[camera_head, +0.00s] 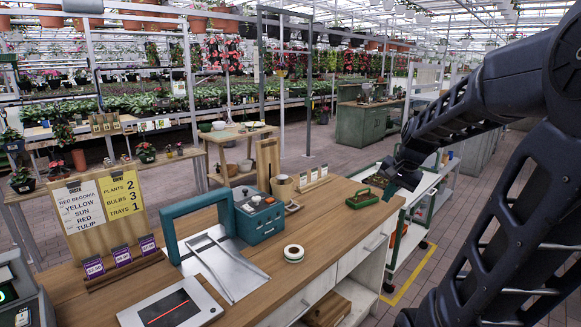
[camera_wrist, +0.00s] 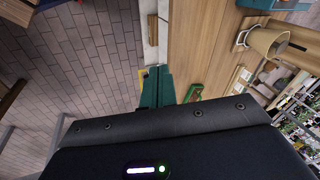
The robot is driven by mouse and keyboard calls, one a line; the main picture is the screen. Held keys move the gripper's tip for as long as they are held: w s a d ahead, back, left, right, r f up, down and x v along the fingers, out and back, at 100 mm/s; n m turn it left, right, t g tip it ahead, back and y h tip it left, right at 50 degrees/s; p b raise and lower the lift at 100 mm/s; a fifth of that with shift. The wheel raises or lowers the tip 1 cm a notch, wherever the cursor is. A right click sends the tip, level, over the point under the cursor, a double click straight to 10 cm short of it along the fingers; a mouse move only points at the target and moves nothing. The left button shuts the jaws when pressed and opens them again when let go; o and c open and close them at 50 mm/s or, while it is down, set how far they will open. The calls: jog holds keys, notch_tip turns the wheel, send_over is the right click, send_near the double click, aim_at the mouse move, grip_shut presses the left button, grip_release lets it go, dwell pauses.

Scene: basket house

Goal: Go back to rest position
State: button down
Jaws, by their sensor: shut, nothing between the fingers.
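My black arm reaches in from the right in the head view, and my gripper (camera_head: 397,177) hangs above the right end of the wooden counter (camera_head: 335,232). It is small and dark there. It is shut and empty. It appears close to a green tray with brown contents (camera_head: 366,197) at the counter's right corner, and I cannot tell the exact gap between them. In the wrist view the dark gripper housing fills the lower part, and the wooden counter (camera_wrist: 205,45) and brick floor (camera_wrist: 85,60) lie beyond it.
The counter holds a teal machine (camera_head: 258,215), a white tape roll (camera_head: 293,253), a wooden cup (camera_head: 283,188), a flat tablet-like device (camera_head: 172,308) and a sign board (camera_head: 98,212). A green-framed cart (camera_head: 425,195) stands right of the counter. Brick floor (camera_head: 340,155) lies open behind it.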

jog(key=s+a+r+n+t+h, duration=0.1)
jog(key=s+n, duration=0.5)
jog(key=s, duration=0.7)
jog(key=shift+r+n+h, duration=0.3)
jog(key=shift+r+h, duration=0.25)
jog(key=shift+h, duration=0.15)
